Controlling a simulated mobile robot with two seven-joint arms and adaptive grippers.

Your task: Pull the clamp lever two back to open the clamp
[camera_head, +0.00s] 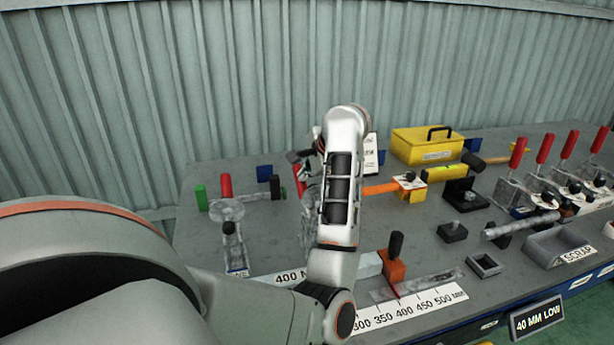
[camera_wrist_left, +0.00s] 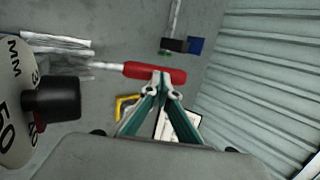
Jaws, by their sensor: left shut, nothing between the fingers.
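A clamp lever with a red grip (camera_wrist_left: 155,73) lies across the middle of the left wrist view, its pale metal clamp body (camera_wrist_left: 60,50) to the left. In the head view part of a red grip (camera_head: 299,180) shows just left of my forearm. My left gripper (camera_wrist_left: 162,84) is shut, with its fingertips together at the red grip and nothing between them; whether they touch it cannot be told. In the head view my arm hides most of this clamp. Another red-handled clamp (camera_head: 226,187) stands farther left, lever upright. My right gripper is not in view.
Several red-levered clamps (camera_head: 544,149) stand at the right. A yellow toolbox (camera_head: 428,146) sits at the back. An orange block with a black knob (camera_head: 393,262) stands by the ruler (camera_head: 410,306). A small green post (camera_head: 201,197) is at the left. The corrugated wall (camera_head: 290,60) is behind the table.

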